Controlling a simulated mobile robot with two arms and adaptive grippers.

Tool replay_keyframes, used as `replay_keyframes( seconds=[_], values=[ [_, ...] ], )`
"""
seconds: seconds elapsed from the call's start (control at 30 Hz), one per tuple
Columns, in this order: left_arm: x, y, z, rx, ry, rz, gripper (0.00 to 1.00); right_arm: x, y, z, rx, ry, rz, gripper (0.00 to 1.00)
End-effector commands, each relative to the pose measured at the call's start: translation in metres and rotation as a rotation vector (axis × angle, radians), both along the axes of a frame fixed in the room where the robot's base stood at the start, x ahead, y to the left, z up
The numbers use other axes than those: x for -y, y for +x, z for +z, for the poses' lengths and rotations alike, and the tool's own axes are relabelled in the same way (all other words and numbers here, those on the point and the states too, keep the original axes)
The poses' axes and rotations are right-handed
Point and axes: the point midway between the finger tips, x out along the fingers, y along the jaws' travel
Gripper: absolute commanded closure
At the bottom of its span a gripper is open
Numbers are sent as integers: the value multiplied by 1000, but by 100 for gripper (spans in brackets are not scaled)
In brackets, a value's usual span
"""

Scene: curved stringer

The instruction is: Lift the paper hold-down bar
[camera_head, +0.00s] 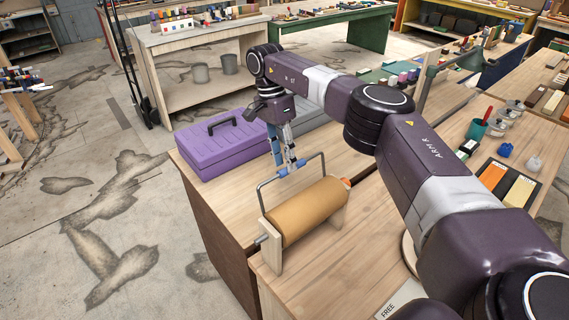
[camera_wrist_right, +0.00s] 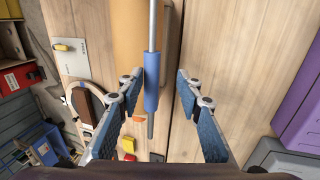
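The paper hold-down bar (camera_head: 261,197) is a thin grey bent frame. It stands up over a roll of brown paper (camera_head: 305,212) in a wooden stand on the bench. A blue sleeve is on its top rail; in the right wrist view the blue sleeve (camera_wrist_right: 151,88) is between my fingers. My right gripper (camera_head: 291,165) points down at the top rail from above. In the right wrist view the right gripper (camera_wrist_right: 160,74) is open, with the sleeve closer to the left finger and a clear gap to the right finger. My left gripper is not in view.
A purple toolbox (camera_head: 222,144) sits on the bench left of the roll, with a grey case (camera_head: 312,128) behind my wrist. My right arm crosses above the bench.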

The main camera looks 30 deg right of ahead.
Motion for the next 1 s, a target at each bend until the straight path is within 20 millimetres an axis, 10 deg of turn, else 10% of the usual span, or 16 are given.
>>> replay_keyframes(
  seconds=[0.4,1.0],
  values=[
    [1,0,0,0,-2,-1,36,-3,14,54,3,1,1,67],
    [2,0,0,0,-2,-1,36,-3,15,57,2,1,2,67]
  ],
)
